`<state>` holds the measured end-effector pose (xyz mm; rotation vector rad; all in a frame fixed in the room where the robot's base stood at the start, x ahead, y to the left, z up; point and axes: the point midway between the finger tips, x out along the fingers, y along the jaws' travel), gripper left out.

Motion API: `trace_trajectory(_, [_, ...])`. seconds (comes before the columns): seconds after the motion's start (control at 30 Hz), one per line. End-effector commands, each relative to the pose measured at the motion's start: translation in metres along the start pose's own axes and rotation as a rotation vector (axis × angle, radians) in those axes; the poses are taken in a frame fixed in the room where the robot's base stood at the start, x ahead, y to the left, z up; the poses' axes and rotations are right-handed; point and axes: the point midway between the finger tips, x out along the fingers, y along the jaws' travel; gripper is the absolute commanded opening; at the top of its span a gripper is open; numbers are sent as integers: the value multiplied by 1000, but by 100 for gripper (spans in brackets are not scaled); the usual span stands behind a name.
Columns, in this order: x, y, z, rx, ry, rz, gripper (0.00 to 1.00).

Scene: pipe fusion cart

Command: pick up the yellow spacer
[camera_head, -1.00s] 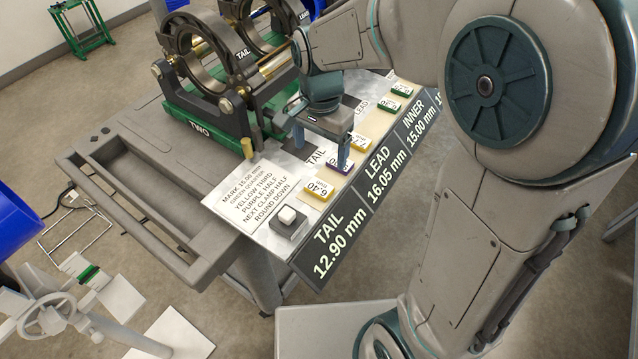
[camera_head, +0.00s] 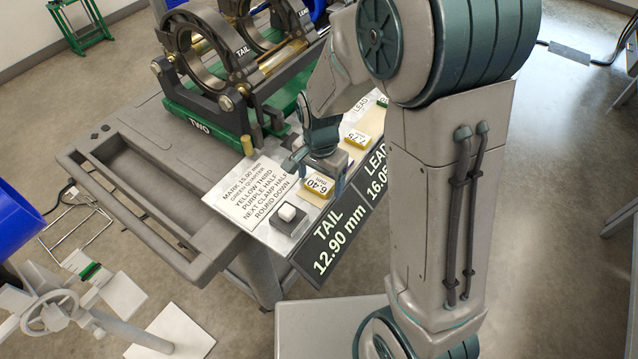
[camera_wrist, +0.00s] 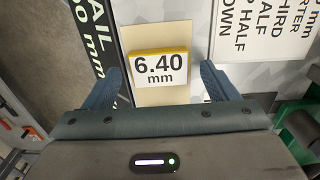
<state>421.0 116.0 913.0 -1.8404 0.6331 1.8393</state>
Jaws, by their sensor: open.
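A yellow spacer (camera_head: 321,187) with a white face marked 6.40 mm lies on a pale pad in the TAIL row of the cart's front shelf. It also shows in the wrist view (camera_wrist: 160,66), upright and centred. My gripper (camera_head: 318,179) is above and just behind it, fingers spread. In the wrist view my gripper (camera_wrist: 162,80) is open, with one finger to each side of the spacer and gaps between. Whether the fingertips reach down to its height I cannot tell. A second yellow-edged spacer (camera_head: 357,138) lies farther back in the LEAD row.
The TAIL label (camera_head: 328,241) borders the shelf. The green-and-black clamp machine (camera_head: 205,116) stands behind. My forearm hides the shelf's right part.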

Motion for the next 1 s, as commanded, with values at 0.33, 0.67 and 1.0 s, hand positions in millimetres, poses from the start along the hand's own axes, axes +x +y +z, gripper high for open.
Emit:
trace_trajectory(0.33, [0,0,0,0,0,0,41])
trace_trajectory(0.67, [0,0,0,0,0,0,32])
trace_trajectory(1.0, [-27,-1,0,0,3,-5,32])
